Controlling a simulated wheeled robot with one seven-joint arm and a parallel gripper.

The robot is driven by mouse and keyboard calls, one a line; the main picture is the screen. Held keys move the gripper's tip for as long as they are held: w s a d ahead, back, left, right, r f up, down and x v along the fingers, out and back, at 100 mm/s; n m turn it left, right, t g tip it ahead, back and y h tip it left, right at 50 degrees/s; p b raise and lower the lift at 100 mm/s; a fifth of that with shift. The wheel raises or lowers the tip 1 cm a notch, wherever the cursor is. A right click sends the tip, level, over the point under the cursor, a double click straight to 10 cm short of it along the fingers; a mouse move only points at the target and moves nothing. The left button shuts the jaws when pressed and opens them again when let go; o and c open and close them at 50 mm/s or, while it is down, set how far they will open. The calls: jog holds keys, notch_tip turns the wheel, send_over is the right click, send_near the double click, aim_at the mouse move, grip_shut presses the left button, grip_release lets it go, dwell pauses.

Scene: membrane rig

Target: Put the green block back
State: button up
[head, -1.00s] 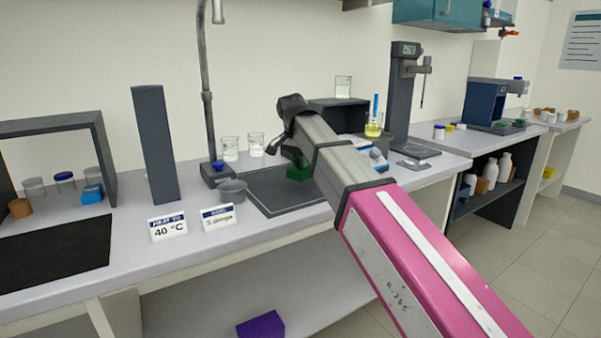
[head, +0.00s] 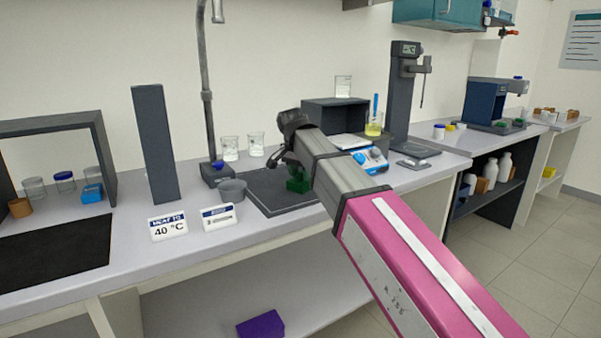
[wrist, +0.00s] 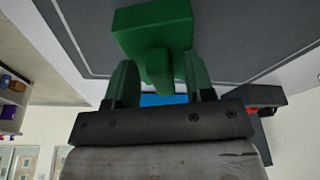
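The green block (head: 298,184) shows below my gripper, over the dark grey ribbed-edge slab (head: 262,196) on the bench. In the wrist view the block (wrist: 152,28) has a wide body and a narrower stem pointing back toward my gripper (wrist: 160,75). My two green-looking fingers stand on either side of the stem, their tips at the body's near edge. The block has moved together with my gripper, so it appears held. The exact contact is hard to see. I cannot tell whether the block touches the slab. My arm partly hides the slab's right side.
A purple block (head: 261,325) lies on the shelf below.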

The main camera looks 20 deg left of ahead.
jog(key=shift+r, duration=0.1)
jog(key=v, duration=1.2)
